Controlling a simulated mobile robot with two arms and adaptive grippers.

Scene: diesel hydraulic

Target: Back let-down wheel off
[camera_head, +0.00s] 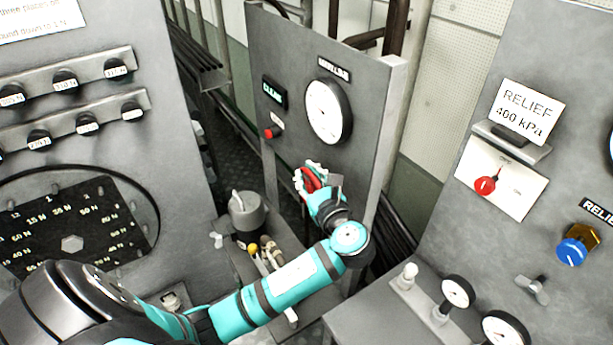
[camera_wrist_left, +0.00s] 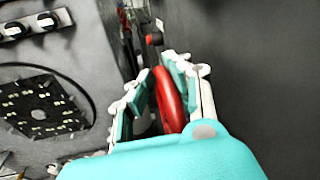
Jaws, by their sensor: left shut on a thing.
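A red wheel (camera_head: 311,182) sits low on the grey gauge panel (camera_head: 285,75) in the head view, below the round gauge. My left gripper (camera_head: 308,178) is at the wheel with its fingers closed around it. In the left wrist view the red wheel (camera_wrist_left: 168,98) stands between the two finger pads of my left gripper (camera_wrist_left: 155,88), seen nearly edge-on. The wheel's hub and stem are hidden by the fingers. My right gripper is not in view.
A round gauge (camera_head: 328,111) and a red button (camera_head: 272,132) are on the same panel. A grey cylinder (camera_head: 247,212) and a small yellow knob (camera_head: 253,248) stand below left. The right console carries a red valve knob (camera_head: 485,186), a blue knob (camera_head: 572,250) and small gauges (camera_head: 457,292).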

